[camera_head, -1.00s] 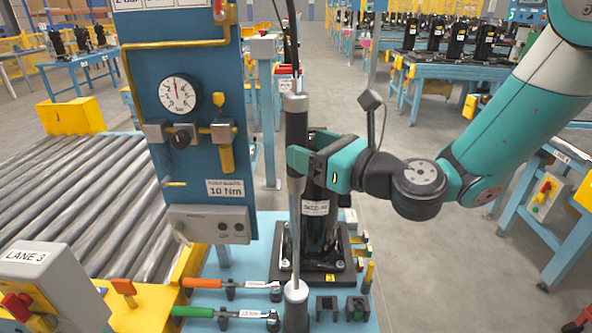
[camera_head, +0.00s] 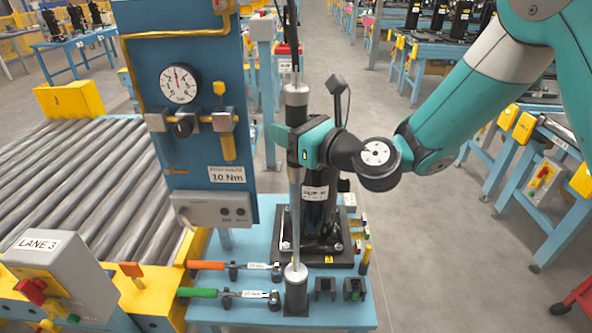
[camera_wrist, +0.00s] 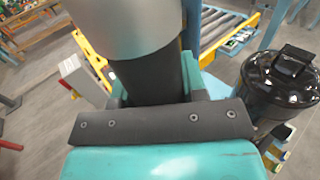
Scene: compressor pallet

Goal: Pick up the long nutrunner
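The long nutrunner (camera_head: 296,109) stands upright, with a black body, a silver collar and a long thin silver shaft. Its lower end is at the black holder (camera_head: 296,298) on the blue table. My gripper (camera_head: 290,140) is at the nutrunner's black body, below the collar, with teal fingers on both sides of it. In the wrist view the collar and black body (camera_wrist: 152,75) show between the fingers, close to both. Whether the fingers press on it is hidden. A cable rises from the nutrunner's top.
A black compressor (camera_head: 318,205) stands on the blue table (camera_head: 240,313) close behind the nutrunner. A blue gauge panel (camera_head: 205,140) is just left. Orange-handled (camera_head: 208,265) and green-handled (camera_head: 200,293) wrenches lie at the front. A roller conveyor (camera_head: 80,185) is left; open floor is right.

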